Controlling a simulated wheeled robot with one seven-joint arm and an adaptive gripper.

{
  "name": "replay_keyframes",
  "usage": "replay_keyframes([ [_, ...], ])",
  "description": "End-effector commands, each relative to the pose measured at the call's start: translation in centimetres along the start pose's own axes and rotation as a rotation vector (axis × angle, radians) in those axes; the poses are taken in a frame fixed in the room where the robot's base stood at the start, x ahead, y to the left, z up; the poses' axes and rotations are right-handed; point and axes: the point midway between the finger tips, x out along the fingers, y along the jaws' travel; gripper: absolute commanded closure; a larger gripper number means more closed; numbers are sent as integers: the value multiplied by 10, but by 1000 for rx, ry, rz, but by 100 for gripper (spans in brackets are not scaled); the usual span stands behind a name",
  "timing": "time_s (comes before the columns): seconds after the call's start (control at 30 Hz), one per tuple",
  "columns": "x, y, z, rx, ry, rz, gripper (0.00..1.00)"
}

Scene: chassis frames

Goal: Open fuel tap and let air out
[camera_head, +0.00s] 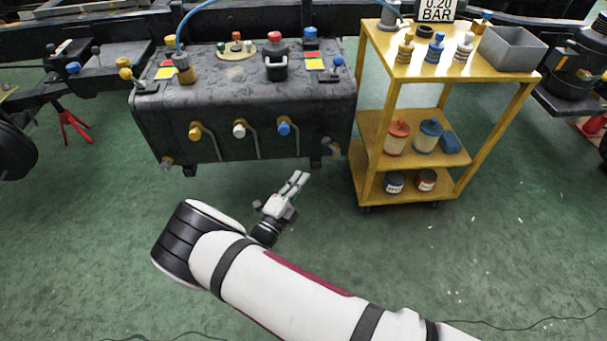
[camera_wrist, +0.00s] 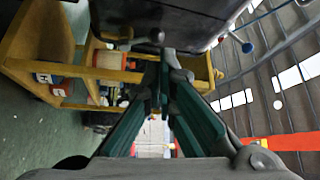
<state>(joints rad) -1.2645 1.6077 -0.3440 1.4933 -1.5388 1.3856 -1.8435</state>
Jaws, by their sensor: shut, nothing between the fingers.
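A dark tank (camera_head: 245,110) hangs from the frame at the upper left of the head view. Its front face has a yellow knob (camera_head: 195,132), a white knob (camera_head: 239,129) and a blue knob (camera_head: 284,128), each beside a thin pipe. Small fittings sit at its lower left (camera_head: 167,163) and lower right (camera_head: 329,147) corners. I cannot tell which is the fuel tap. My gripper (camera_head: 300,177) is shut and empty, in front of and below the tank's lower right. In the wrist view, the gripper's fingers (camera_wrist: 165,62) meet close to a dark surface.
A yellow trolley (camera_head: 385,147) stands right of the tank with bottles, a grey bin (camera_head: 512,48), tins and a 0.20 BAR display (camera_head: 436,10). The tank's top carries a red-capped filler (camera_head: 275,60), valves and coloured labels.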

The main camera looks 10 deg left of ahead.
Motion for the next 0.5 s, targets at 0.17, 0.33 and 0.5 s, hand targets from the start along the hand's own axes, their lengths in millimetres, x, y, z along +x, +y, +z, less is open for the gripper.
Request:
replay_keyframes([
  [0.17,36,2,-1,1,5,1,100],
  [0.33,69,2,0,2,3,1,100],
  [0.5,97,2,-1,2,4,1,100],
])
